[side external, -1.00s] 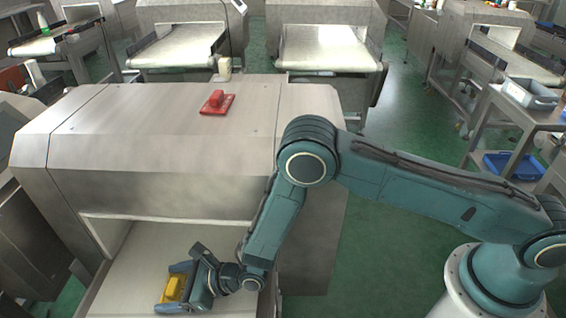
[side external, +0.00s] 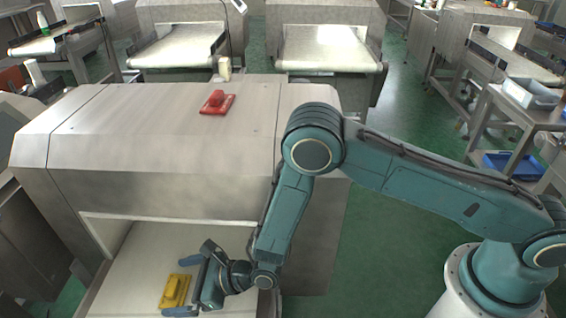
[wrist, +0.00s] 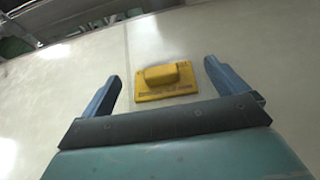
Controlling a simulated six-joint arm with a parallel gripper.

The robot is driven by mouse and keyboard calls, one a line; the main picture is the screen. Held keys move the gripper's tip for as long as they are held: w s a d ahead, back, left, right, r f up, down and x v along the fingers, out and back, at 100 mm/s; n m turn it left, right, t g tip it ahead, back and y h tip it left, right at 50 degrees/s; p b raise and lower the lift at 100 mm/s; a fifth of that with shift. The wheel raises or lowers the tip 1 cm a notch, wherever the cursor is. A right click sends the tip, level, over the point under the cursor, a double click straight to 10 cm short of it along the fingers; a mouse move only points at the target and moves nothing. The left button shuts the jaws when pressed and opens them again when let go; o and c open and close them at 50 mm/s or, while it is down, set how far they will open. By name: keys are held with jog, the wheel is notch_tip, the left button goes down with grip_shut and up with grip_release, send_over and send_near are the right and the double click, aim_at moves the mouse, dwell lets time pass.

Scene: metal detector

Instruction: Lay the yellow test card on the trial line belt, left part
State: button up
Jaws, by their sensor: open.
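The yellow test card (side external: 175,291), a flat plate with a raised grip block, lies flat on the pale belt (side external: 145,262) in front of the detector housing. In the wrist view the yellow test card (wrist: 166,82) lies beyond my gripper (wrist: 164,85), roughly between the lines of its fingers. My gripper (side external: 181,287) is open. Its two blue fingers stand apart from the card's block, and nothing is between them in its grasp. The belt (wrist: 60,95) also fills most of the wrist view.
A red card (side external: 217,103) with a raised block lies on top of the metal detector housing (side external: 150,150). A small pale container (side external: 224,68) stands behind it. Other belt machines stand at the back, and a cart with a blue tray (side external: 510,164) stands at the right.

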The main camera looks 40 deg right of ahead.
jog(key=shift+v, duration=2.45)
jog(key=c, duration=0.7)
jog(key=shift+s+d+r, duration=0.25)
jog(key=shift+s+d, duration=0.1)
jog(key=shift+d, duration=0.05)
jog(key=shift+a, duration=0.1)
jog(key=shift+x, duration=0.75)
